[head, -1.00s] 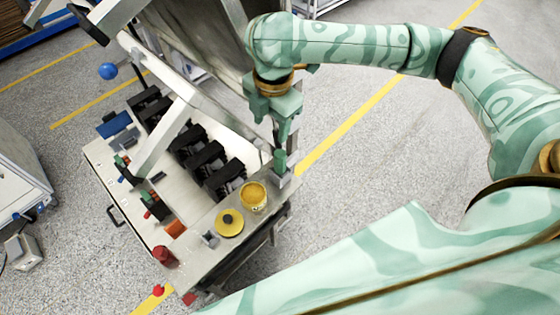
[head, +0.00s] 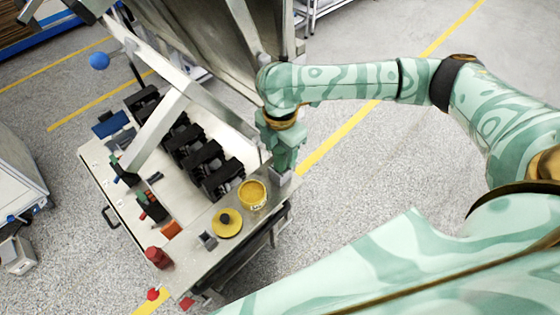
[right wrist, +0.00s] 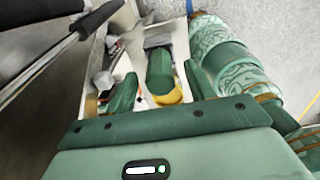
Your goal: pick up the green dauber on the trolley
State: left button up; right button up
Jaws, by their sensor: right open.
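The green dauber (right wrist: 160,72) stands in a grey holder (right wrist: 158,42) on the trolley (head: 232,262), at the corner near my right arm. My right gripper (right wrist: 158,80) is open, with one finger on each side of the dauber. I see gaps between the dauber and both fingers in the right wrist view. In the head view my right gripper (head: 282,164) is directly above the grey holder and hides the dauber. My left gripper is not in view.
A yellow open tin (head: 252,194) and a yellow disc with a black knob (head: 227,222) are close beside the holder. Several black breakers (head: 205,160) stand in a row on the trolley. A slanted grey beam (head: 160,125) rises over it. Floor on the right is clear.

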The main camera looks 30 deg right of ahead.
notch_tip(320, 180, down, 2)
jog(key=shift+f, duration=0.2)
jog(key=c, duration=1.1)
jog(key=shift+o, duration=0.2)
jog(key=shift+r, duration=0.1)
notch_tip(320, 180, up, 10)
jog(key=shift+f+p, duration=0.1)
jog(key=shift+p, duration=1.1)
